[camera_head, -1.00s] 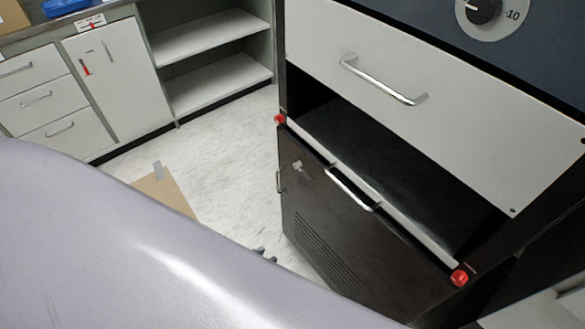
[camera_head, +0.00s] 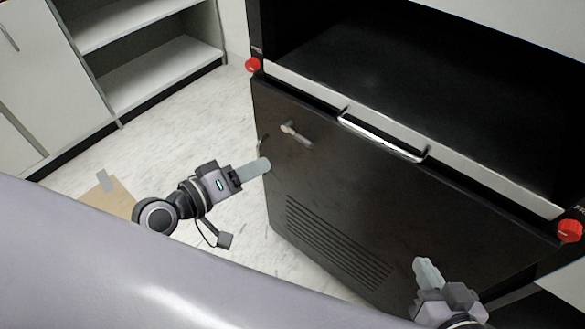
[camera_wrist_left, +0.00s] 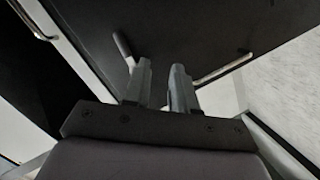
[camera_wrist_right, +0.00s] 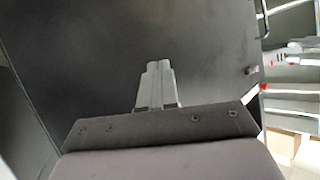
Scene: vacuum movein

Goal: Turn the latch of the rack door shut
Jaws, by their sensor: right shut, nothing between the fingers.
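The dark rack door (camera_head: 345,185) stands below the open black compartment. Its small latch lever (camera_head: 295,133) is near the upper left corner, slanting down to the right. My left gripper (camera_head: 262,166) is at the door's left edge, below the latch. In the left wrist view its fingers (camera_wrist_left: 163,75) are a little apart with nothing seen between them; a grey lever, likely the latch (camera_wrist_left: 123,48), is left of the tips. My right gripper (camera_head: 425,268) is shut and empty in front of the door's lower right; its closed fingers (camera_wrist_right: 157,75) face the dark panel.
A silver bar handle (camera_head: 380,137) is on the door's top edge. A bar (camera_wrist_left: 225,68) at the door's side edge lies right of my left fingertips. Red knobs (camera_head: 253,64) (camera_head: 569,230) flank the compartment. Open floor (camera_head: 160,120) lies left of the rack; a cardboard piece (camera_head: 103,197) lies there.

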